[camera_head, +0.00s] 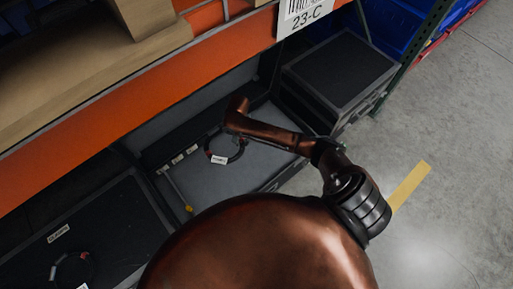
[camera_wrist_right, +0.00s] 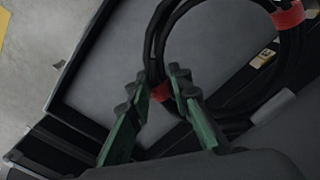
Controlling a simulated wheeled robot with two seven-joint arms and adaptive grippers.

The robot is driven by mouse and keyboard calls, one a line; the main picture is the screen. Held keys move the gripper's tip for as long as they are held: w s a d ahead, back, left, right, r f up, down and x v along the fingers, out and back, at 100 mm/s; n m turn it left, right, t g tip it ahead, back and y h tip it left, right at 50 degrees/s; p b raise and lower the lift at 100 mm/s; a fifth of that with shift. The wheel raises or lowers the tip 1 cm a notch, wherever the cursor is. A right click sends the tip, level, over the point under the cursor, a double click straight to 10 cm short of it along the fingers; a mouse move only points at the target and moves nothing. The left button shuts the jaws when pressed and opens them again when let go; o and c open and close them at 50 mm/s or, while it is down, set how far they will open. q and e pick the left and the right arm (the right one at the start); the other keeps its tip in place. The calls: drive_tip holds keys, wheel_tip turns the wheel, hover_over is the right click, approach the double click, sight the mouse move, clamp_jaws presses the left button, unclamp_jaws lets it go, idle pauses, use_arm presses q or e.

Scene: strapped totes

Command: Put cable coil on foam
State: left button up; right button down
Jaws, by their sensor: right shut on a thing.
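The cable coil (camera_head: 219,158) is a black ring with red wraps and a white tag, over the open grey-lined tote in the head view. In the right wrist view the coil (camera_wrist_right: 150,50) rises between and above the fingertips. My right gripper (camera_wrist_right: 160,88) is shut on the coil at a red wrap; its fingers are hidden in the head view. The pale grey flat lining, which looks like the foam (camera_head: 262,167), spreads below the coil. It also shows in the right wrist view (camera_wrist_right: 110,75). I cannot tell whether the coil touches it. My left gripper is not in view.
A dark tote (camera_head: 110,222) at lower left holds another black cable ring (camera_head: 58,268). A closed dark tote (camera_head: 340,68) stands at right. An orange shelf beam (camera_head: 120,90) runs above the open tote. Grey floor (camera_head: 450,130) is clear at right.

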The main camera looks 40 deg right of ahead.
drive_tip(key=s+d+f+m+b, duration=0.1)
drive_tip(key=s+d+f, duration=0.3)
drive_tip(key=s+f, duration=0.3)
drive_tip(key=s+d+f+m+b, duration=0.2)
drive_tip(key=s+d+f, duration=0.25)
drive_tip(key=f, duration=0.45)
drive_tip(key=b, duration=0.6)
hover_over(277, 154)
drive_tip(key=s, duration=0.1)
drive_tip(key=f, duration=0.5)
drive_tip(key=a+f, duration=0.1)
drive_tip(key=f, duration=0.2)
drive_tip(key=shift+f, duration=0.3)
drive_tip(key=shift+w+d+f, duration=0.3)
drive_tip(key=shift+d+f, duration=0.2)
drive_tip(key=shift+f, duration=0.05)
wheel_tip(277, 154, down, 3)
drive_tip(key=shift+f+b, duration=0.15)
drive_tip(key=shift+b, duration=0.85)
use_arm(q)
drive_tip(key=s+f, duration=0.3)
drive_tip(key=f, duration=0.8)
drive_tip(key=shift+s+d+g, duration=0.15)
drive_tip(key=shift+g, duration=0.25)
use_arm(e)
drive_tip(key=shift+w, duration=0.1)
